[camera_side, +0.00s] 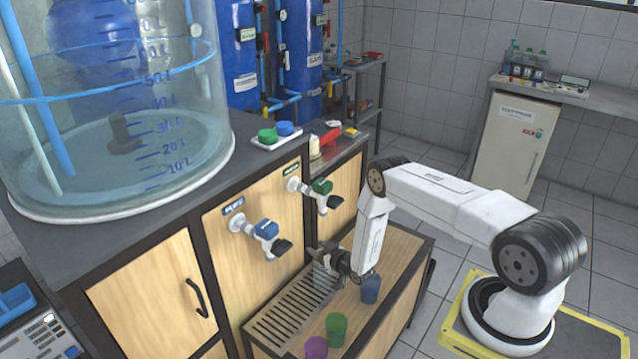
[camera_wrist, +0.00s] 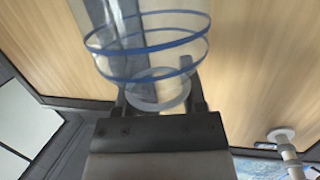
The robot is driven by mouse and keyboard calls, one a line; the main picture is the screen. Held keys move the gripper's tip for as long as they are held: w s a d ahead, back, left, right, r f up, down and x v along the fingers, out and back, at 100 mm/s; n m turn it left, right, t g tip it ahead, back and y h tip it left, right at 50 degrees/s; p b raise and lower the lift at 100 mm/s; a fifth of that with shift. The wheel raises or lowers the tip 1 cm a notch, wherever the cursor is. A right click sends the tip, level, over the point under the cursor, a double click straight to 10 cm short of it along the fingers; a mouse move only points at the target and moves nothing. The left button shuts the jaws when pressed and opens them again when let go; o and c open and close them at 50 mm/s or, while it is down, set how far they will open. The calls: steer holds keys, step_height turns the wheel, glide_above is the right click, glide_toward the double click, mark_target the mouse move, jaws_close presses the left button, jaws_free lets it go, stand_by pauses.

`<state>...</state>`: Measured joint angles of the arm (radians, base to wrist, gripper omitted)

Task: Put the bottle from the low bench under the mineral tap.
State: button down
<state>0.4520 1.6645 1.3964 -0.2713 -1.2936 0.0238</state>
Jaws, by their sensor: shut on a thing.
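My gripper (camera_side: 328,262) is shut on a clear bottle (camera_side: 322,280) over the back part of the drip grate, on the low bench (camera_side: 402,258). In the wrist view the bottle (camera_wrist: 150,50) shows blue rings and sits between the fingers of my gripper (camera_wrist: 158,98). I cannot tell whether its base touches the grate. A green-handled tap (camera_side: 322,190) on the wood panel is above the bottle in the side view. A blue-handled tap (camera_side: 264,232) is to its left. Their labels are too small to read, so I cannot tell which is mineral.
The slotted drip grate (camera_side: 272,322) runs along the panel. A blue cup (camera_side: 371,288), a green cup (camera_side: 336,329) and a purple cup (camera_side: 316,348) stand on the bench in front. A large clear tank (camera_side: 110,150) and a small tray with green and blue caps (camera_side: 275,138) are on the counter.

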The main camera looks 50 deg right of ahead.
steer(key=shift+f, duration=0.1)
steer(key=shift+c, duration=0.8)
jaws_free()
steer(key=v, duration=1.2)
steer(key=shift+r, duration=0.25)
steer(key=shift+w, duration=0.1)
